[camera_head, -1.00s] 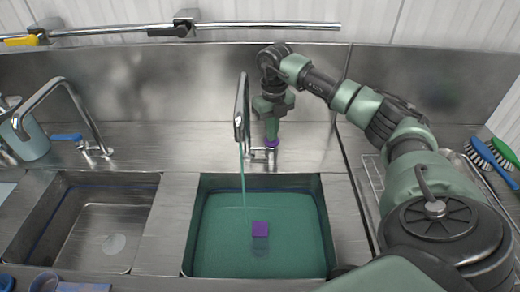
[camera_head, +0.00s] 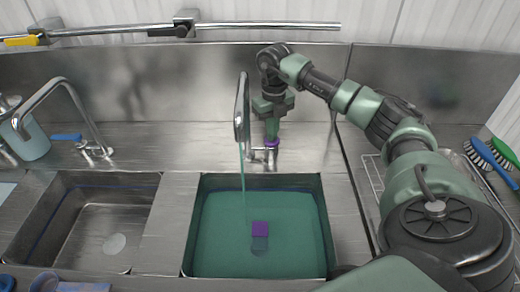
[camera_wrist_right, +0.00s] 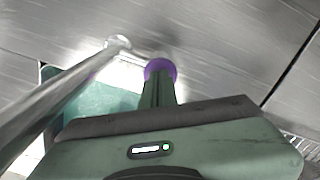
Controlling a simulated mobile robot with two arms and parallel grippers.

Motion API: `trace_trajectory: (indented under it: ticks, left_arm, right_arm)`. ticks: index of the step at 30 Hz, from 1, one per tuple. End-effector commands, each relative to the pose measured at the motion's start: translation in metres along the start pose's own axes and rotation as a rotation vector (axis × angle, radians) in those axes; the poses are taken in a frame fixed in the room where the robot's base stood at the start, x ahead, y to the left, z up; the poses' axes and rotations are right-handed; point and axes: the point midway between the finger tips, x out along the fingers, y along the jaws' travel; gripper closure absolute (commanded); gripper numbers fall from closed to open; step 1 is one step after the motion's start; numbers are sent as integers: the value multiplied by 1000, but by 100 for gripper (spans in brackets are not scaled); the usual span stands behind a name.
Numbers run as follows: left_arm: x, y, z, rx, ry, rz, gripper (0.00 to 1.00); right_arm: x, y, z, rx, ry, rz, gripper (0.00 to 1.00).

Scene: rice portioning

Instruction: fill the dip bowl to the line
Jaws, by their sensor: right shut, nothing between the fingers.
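The right sink basin (camera_head: 188,255) holds teal water (camera_head: 290,235). A thin teal stream (camera_head: 243,185) runs into it from the tall tap (camera_head: 242,115). A small purple block (camera_head: 260,227) shows in the water, with a grey part below it. A faint blue line (camera_head: 290,188) runs along the back wall near the water's edge; I cannot tell the exact gap. In the wrist view, the tip (camera_wrist_right: 160,68) is beside the tap; contact is unclear. My left gripper is out of view.
The left basin (camera_head: 70,235) is empty, with a second tap (camera_head: 85,120) behind it. A pale jug (camera_head: 30,138) stands at the far left. Brushes (camera_head: 492,155) and a wire rack (camera_head: 368,170) lie on the right. Blue-purple items (camera_head: 60,284) line the front left edge.

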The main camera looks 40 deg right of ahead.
Motion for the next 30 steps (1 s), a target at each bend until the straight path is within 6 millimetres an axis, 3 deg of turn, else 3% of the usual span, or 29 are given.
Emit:
trace_trajectory:
  ticks: [30]
  left_arm:
    - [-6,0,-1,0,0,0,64]
  right_arm:
    - [-4,0,-1,-1,4,0,100]
